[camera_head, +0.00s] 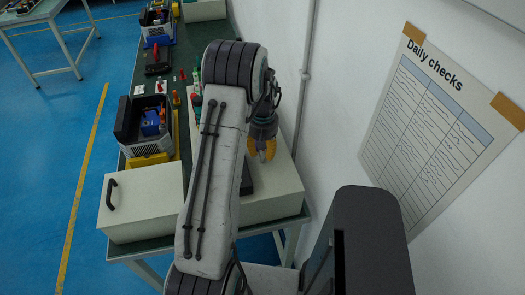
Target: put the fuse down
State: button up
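My gripper (262,150) shows beyond the end of my arm, with yellow fingertips pointing down over a cream box surface at the wall side of the bench. The fingertips look close together, and a small pale patch shows between them. I cannot tell whether that patch is a held fuse or the surface behind. No fuse can be made out for certain elsewhere. My arm hides the middle of the bench.
A dark green bench (190,50) runs along the wall. A cream box with a black handle (145,203) stands at its near left corner. A grey crate (147,125) holds blue and dark items. Small red and orange pieces (176,99) lie nearby.

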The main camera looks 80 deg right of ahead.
jog(key=shift+o, duration=0.3)
grip_shut()
dwell(0.3)
jog(key=shift+r+b, duration=0.4)
jog(key=shift+r, duration=0.4)
notch_tip(320, 180, up, 2)
jog(key=shift+r+b, duration=0.1)
jog(key=shift+b, duration=0.3)
jog(key=s+a+r+b, duration=0.3)
jog(key=s+a+r, duration=0.4)
jog(key=a, duration=0.2)
jog(key=shift+a, duration=0.2)
